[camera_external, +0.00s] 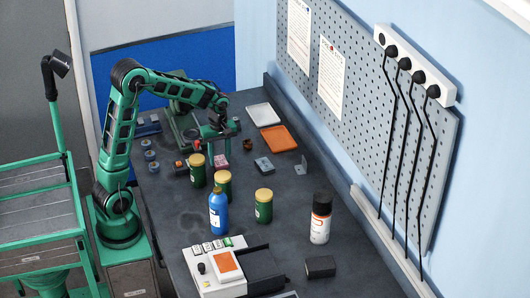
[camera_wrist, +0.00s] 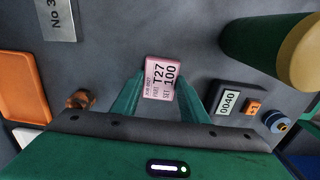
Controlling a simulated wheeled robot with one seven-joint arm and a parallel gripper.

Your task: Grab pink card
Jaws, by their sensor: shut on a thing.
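The pink card (camera_wrist: 160,79) shows in the wrist view between the two green fingertips of my gripper (camera_wrist: 159,90), with printed text "T27" and "100" facing the camera. My gripper is shut on it, one finger at each side edge. In the external view the pink card (camera_external: 221,161) shows below my gripper (camera_external: 213,150), beside the green jars. I cannot tell whether the card still touches the bench.
Green jars with yellow lids (camera_external: 197,170) stand close by, one also at the upper right of the wrist view (camera_wrist: 262,45). An orange tray (camera_external: 279,139) lies behind to the right. A blue bottle (camera_external: 218,212) and a black-capped can (camera_external: 321,218) stand nearer the front.

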